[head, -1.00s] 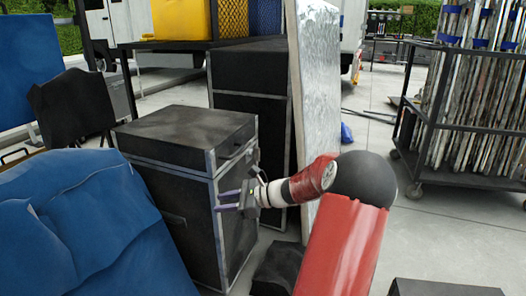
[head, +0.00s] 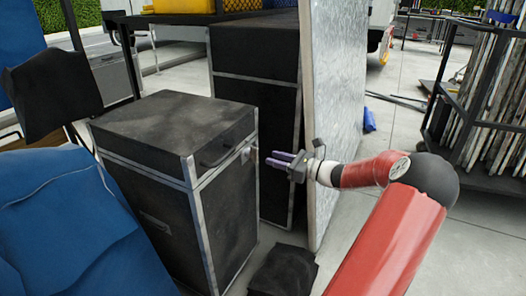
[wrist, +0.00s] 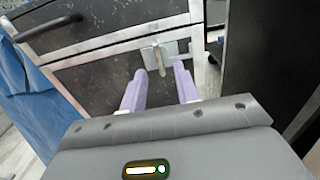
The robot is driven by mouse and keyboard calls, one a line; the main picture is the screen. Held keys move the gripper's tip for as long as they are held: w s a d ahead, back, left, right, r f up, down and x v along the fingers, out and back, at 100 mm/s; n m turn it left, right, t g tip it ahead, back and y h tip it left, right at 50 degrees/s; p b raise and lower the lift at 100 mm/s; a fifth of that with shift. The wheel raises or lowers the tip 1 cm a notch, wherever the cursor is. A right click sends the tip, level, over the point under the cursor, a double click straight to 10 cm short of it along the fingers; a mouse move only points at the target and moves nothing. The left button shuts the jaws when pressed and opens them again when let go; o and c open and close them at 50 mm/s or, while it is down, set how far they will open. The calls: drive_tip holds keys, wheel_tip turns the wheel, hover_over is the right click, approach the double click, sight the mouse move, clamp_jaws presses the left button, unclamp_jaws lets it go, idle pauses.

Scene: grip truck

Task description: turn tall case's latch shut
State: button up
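The black case (head: 180,190) with metal edges stands upright in the middle of the head view. Its latch (head: 245,153) is on the right-hand face near the lid seam, with a handle (head: 216,156) beside it. My gripper (head: 274,161) is just right of that face at about latch height. In the wrist view its purple fingers (wrist: 159,72) are apart and empty, below the latch, not visibly touching it.
A taller black case (head: 255,110) stands behind, beside a silvery upright panel (head: 335,100). A dark low object (head: 283,271) lies on the floor below my gripper. Blue cloth (head: 70,220) is at the left; a rack (head: 490,110) stands at the right.

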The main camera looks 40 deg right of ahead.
sight(257, 150)
drive_tip(key=x, duration=0.6)
drive_tip(key=shift+w+a, duration=0.15)
clamp_jaws()
